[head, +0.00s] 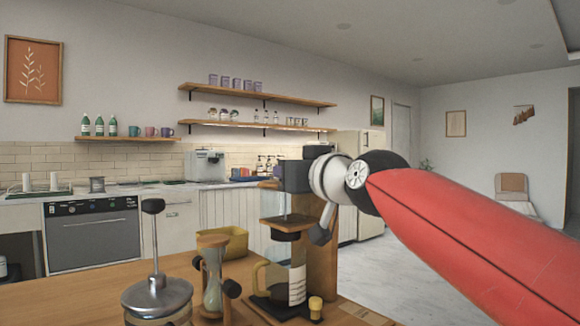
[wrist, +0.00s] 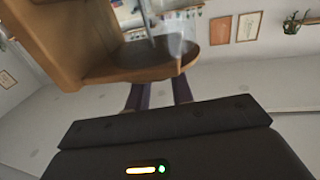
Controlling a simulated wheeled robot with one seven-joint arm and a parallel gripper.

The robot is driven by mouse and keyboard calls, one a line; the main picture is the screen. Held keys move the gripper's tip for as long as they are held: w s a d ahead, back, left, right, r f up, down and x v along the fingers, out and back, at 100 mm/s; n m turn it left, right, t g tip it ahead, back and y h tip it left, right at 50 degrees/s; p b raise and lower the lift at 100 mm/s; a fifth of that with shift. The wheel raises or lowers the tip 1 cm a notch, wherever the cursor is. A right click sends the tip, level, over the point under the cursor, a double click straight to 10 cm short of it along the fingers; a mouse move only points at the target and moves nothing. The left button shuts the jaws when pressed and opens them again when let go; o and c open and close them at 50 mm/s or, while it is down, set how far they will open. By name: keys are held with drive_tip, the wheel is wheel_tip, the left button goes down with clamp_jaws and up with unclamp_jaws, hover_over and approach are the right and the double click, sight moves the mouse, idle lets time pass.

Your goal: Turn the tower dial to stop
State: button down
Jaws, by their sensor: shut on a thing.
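The tower (head: 322,260) stands on the wooden counter in the head view, with a tall wooden back and a wooden shelf (head: 286,224). A dark glass carafe (head: 297,272) stands under the shelf.
A press with a metal lid (head: 157,294) and an hourglass-shaped brewer (head: 212,275) stand left of the tower. A yellow bin (head: 222,243) sits behind them. A small yellow-topped item (head: 316,306) is at the tower's front. Open floor lies to the right.

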drive_tip(key=shift+w+d+f+n+g+y, duration=0.1)
drive_tip(key=shift+d+n+g+y, duration=0.05)
drive_tip(key=shift+n+g+y, duration=0.85)
drive_tip(key=shift+w+d+n+g+y, duration=0.1)
drive_tip(key=shift+n+g+y, duration=0.55)
drive_tip(key=shift+y, duration=0.65)
drive_tip(key=shift+d+n+g+y, duration=0.1)
drive_tip(key=shift+n+g+y, duration=0.15)
drive_tip(key=shift+n+y, duration=0.3)
drive_tip(key=c, duration=1.2)
unclamp_jaws()
drive_tip(key=b+v, duration=0.1)
drive_tip(key=v, duration=0.7)
